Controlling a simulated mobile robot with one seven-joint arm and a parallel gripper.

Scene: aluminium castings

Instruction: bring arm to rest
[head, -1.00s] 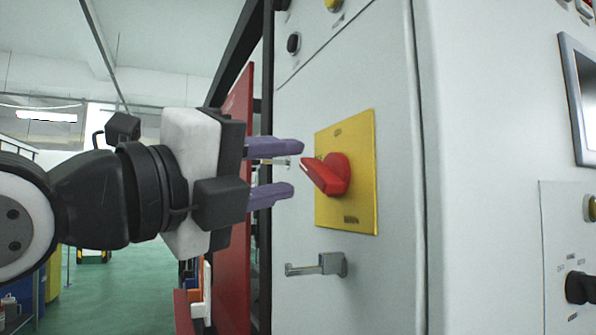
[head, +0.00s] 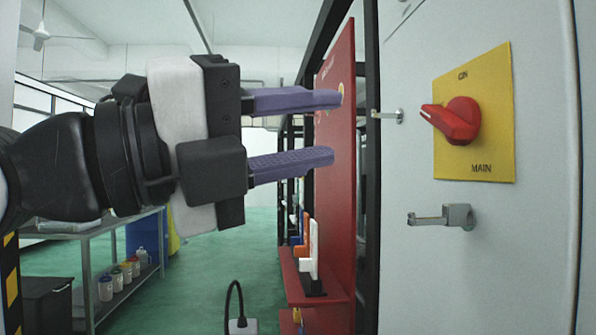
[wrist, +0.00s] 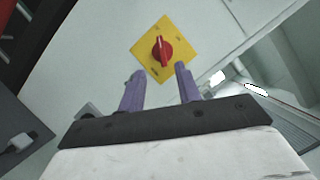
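My gripper (head: 338,128) is in the left half of the head view, its two purple fingers spread apart with nothing between them. It is clear of the cabinet face. In the wrist view the gripper (wrist: 158,84) also shows as open and empty. The red rotary switch handle (head: 456,120) sits on a yellow plate (head: 490,60) marked MAIN, to the right of the fingers and apart from them. In the wrist view the red switch (wrist: 162,50) lies beyond the fingertips.
A metal hasp (head: 446,216) juts from the cabinet (head: 500,270) below the switch. A red board (head: 336,190) with a shelf stands behind the fingers. A bench with several containers (head: 118,277) is at lower left. Green floor (head: 225,270) lies open between.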

